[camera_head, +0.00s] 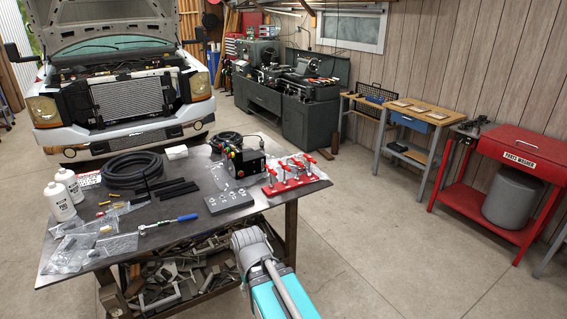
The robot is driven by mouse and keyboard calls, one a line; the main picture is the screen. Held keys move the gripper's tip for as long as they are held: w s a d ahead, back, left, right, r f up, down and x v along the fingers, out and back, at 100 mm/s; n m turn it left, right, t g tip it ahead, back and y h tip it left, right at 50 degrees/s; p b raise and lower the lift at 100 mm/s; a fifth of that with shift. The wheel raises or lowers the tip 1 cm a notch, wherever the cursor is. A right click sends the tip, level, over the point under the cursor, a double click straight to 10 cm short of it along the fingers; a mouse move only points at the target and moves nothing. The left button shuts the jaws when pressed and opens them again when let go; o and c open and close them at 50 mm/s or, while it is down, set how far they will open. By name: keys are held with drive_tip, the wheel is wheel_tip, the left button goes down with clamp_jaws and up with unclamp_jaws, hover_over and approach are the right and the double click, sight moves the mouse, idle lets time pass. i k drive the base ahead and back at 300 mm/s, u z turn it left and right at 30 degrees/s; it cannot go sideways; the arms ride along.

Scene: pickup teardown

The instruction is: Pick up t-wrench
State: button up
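A wrench with a blue handle (187,217) and a metal shaft lies near the front edge of the dark workbench (250,205), beside clear plastic bags. A red rack (296,184) on the bench's right side holds several upright pieces with red tops; I cannot tell whether they are T-handles. My arm, teal with a grey joint, rises at the bottom centre in front of the bench's right front corner. No gripper fingers show, so my gripper is out of view.
On the bench are a coiled black hose (132,170), white bottles (59,202), a black control box (243,162) and a grey holed block (229,201). Metal scrap (190,272) fills the shelf below. A pickup (130,95) stands behind.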

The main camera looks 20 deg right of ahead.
sight(296, 161)
drive_tip(key=u, duration=0.1)
drive_tip(key=i, duration=0.75)
drive_tip(key=z, duration=0.45)
drive_tip(key=i, duration=0.7)
drive_tip(key=z, duration=0.65)
